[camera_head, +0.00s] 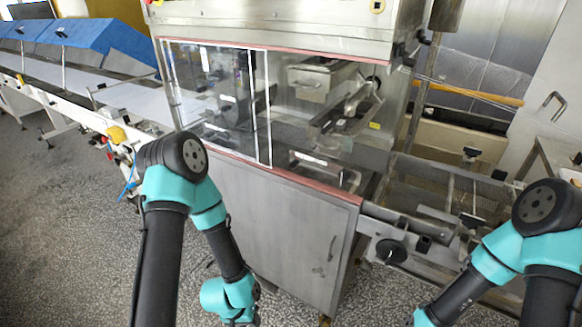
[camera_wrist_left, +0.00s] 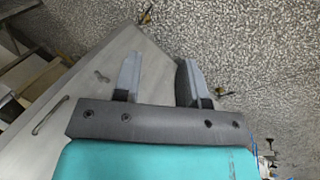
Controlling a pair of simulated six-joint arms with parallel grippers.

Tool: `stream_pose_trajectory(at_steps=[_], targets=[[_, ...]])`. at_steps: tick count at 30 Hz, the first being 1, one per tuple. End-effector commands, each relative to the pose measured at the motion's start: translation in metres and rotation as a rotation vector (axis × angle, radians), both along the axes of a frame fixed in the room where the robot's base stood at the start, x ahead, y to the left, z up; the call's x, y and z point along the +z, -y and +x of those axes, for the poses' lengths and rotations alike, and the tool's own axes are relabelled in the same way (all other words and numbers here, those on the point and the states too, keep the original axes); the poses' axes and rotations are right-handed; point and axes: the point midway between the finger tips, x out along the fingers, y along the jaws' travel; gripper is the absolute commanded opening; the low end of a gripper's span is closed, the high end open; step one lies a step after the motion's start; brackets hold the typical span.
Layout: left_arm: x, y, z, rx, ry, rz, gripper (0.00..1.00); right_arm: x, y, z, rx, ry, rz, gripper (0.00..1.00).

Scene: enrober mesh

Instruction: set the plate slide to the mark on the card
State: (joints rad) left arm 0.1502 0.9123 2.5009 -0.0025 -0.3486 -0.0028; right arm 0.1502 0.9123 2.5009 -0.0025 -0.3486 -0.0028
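I cannot make out the plate slide or the marked card for certain in either view. In the head view, a metal enrober machine (camera_head: 285,225) stands in the centre with a clear-windowed housing. My left gripper (camera_wrist_left: 157,68) is open in the left wrist view, its two grey fingers apart with nothing between them. It points down past the machine's cabinet towards the floor. In the head view my left arm hangs in front of the cabinet, and its gripper is barely visible near the bottom. My right arm enters at the lower right, its gripper out of frame.
A mesh conveyor frame (camera_head: 440,195) with a black knob (camera_head: 391,252) extends right of the cabinet. A white belt with blue covers (camera_head: 100,45) runs off to the left. The cabinet door has a handle (camera_wrist_left: 50,117). The speckled floor (camera_head: 75,230) at left is mostly clear.

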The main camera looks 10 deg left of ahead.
Motion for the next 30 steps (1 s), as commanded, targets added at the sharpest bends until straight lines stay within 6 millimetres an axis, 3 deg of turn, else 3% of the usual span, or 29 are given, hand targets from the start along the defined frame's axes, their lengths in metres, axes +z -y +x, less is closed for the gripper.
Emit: stream_pose_trajectory(at_steps=[5,10,14,17,20,24,27,30], targets=[[0.0,0.0,0.0,0.0,0.0,0.0,0.38,0.0,0.0,0.0,0.0,0.0,0.0,0.43],[0.002,-0.001,0.007,-0.002,0.028,0.003,0.49,0.0,0.0,0.0,0.0,0.0,0.0,0.43],[0.013,-0.004,0.038,-0.015,0.159,0.014,0.49,0.0,0.0,0.0,0.0,0.0,0.0,0.43],[0.034,-0.009,0.08,-0.033,0.34,0.031,0.49,0.0,0.0,0.0,0.0,0.0,0.0,0.43],[0.069,-0.014,0.13,-0.055,0.572,0.054,0.49,0.0,0.0,0.0,0.0,0.0,0.0,0.43],[0.136,-0.02,0.192,-0.081,0.91,0.089,0.49,0.0,0.0,0.0,0.0,0.0,0.0,0.43],[0.191,-0.023,0.226,-0.093,1.145,0.115,0.49,0.0,0.0,0.0,0.0,0.0,0.0,0.43],[0.241,-0.024,0.246,-0.099,1.343,0.136,0.49,0.0,0.0,0.0,0.0,0.0,0.0,0.43]])
